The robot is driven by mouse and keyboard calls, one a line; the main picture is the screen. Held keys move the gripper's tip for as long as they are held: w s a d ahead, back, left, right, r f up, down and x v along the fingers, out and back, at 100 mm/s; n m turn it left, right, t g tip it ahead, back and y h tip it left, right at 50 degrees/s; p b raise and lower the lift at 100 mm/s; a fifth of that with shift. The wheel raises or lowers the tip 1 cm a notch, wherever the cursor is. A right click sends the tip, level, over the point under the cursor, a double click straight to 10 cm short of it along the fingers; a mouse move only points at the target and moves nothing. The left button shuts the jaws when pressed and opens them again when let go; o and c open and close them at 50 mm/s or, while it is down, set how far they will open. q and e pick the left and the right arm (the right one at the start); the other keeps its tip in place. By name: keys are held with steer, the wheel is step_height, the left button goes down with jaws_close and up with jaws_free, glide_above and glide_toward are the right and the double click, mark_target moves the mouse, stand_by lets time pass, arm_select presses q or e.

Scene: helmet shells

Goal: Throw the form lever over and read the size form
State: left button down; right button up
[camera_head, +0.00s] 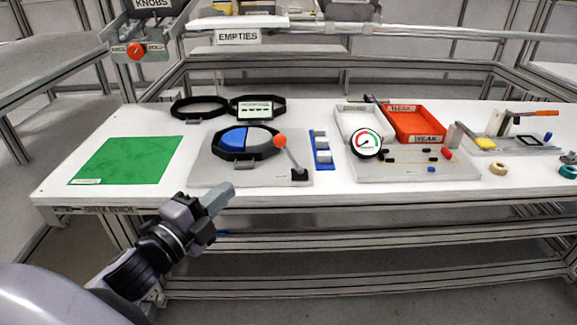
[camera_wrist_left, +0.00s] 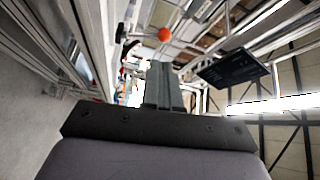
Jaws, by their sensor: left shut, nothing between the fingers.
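The form lever stands on the grey form plate (camera_head: 208,174) on the white bench. Its orange knob (camera_head: 280,141) is up and to the left of its dark base (camera_head: 299,173), so the lever leans left toward the form. The size form is a black ring with a blue piece (camera_head: 234,138) and a grey disc (camera_head: 259,137) inside it. My left gripper (camera_head: 218,197) is shut and empty in front of the bench edge, left of and nearer than the lever. Its shut fingers also show in the left wrist view (camera_wrist_left: 163,85). My right gripper is not seen.
A green mat (camera_head: 128,160) lies at the left. Black rings (camera_head: 199,107) lie behind the form. A blue rack (camera_head: 322,150) stands right of the lever.

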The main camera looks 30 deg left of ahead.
arm_select(q)
steer(key=shift+w+d+r+m, duration=0.1)
steer(key=shift+d+r+m, duration=0.1)
steer(key=shift+r+m, duration=0.25)
glide_toward(277, 143)
steer(key=w, duration=0.5)
steer(key=shift+r+p, duration=0.1)
steer(key=shift+p, duration=0.25)
steer(key=shift+w+d, duration=0.1)
steer(key=shift+w, duration=0.85)
steer(key=shift+r, duration=0.1)
